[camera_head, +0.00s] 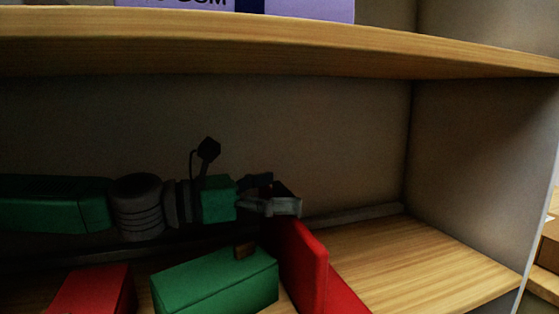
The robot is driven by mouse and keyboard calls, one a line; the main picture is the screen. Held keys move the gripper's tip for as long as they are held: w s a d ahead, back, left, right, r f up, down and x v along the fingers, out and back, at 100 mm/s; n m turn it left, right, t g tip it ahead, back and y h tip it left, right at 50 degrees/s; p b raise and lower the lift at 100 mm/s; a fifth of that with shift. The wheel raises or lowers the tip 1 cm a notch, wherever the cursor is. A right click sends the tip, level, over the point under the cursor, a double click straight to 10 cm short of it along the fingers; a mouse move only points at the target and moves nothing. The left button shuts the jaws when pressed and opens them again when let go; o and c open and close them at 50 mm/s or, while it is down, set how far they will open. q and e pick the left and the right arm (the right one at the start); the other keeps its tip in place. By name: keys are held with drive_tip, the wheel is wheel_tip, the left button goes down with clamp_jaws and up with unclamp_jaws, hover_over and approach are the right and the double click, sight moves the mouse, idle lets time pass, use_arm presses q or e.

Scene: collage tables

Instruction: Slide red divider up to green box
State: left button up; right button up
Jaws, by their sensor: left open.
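The red divider (305,268) stands upright on the lower wooden shelf, with a flat red foot to its right. The green box (217,281) lies to its left, close beside it, with a small brown piece on top. My left arm comes in from the left behind the box. My left gripper (285,198) is open, above and behind the divider's far end. I cannot tell whether it touches the divider. My right gripper is not in view.
A red box (92,290) sits left of the green box. The upper shelf board (280,45) hangs over my arm and carries a purple package (310,9). The shelf (420,265) right of the divider is bare up to the side wall (470,160).

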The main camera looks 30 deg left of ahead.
use_arm(q)
wheel_tip(320, 180, up, 9)
drive_tip(key=shift+w+f, duration=0.1)
idle(0.3)
